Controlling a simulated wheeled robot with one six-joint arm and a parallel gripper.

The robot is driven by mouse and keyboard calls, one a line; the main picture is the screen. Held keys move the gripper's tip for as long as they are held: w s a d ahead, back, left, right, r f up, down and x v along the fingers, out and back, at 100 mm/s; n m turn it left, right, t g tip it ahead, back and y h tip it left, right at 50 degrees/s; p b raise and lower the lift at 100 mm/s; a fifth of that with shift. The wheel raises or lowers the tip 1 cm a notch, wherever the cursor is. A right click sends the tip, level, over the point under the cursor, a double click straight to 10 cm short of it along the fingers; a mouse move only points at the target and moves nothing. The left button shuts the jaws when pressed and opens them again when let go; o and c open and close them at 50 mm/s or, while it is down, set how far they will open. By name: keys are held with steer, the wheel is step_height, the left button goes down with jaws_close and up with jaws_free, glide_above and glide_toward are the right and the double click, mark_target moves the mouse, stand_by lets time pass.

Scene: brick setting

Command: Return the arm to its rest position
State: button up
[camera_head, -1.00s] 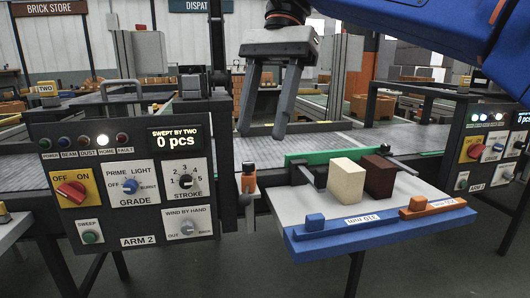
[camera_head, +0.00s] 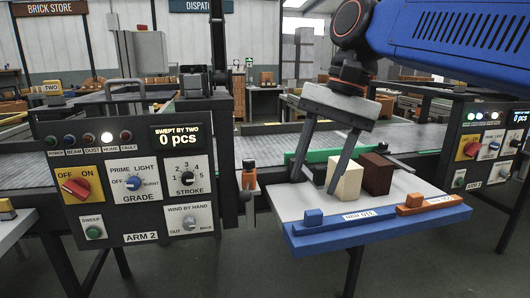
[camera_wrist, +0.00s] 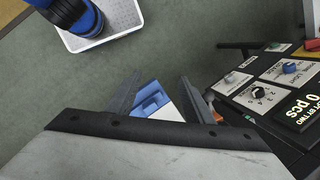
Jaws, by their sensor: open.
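My gripper (camera_head: 317,178) is open and empty in the head view. Its two fingers point down over the tray (camera_head: 283,205), at the left of the bricks. One finger partly covers the cream brick (camera_head: 349,184), and I cannot tell whether they touch. A dark brown brick (camera_head: 377,174) stands just right of the cream one. In the wrist view my gripper's fingers (camera_wrist: 160,92) are apart, with a blue piece of the tray's front (camera_wrist: 150,101) seen between them.
The ARM 2 control panel (camera_head: 128,181) stands to the left of the tray, with a lever (camera_head: 249,180) at its side. Another panel (camera_head: 490,145) is at the right. A conveyor (camera_head: 270,142) runs behind.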

steer(key=s+d+f+n+t+h, duration=0.1)
steer(key=s+d+f, duration=0.3)
steer(key=d+f, duration=0.5)
steer(key=s+d+f+n+t+h, duration=0.2)
steer(key=s+d+f+n+t, duration=0.2)
steer(key=d+f, duration=0.6)
step_height(320, 180, down, 8)
steer(key=shift+s+d+f+t, duration=0.2)
steer(key=shift+s+d+t, duration=0.05)
steer(key=shift+s+t, duration=0.05)
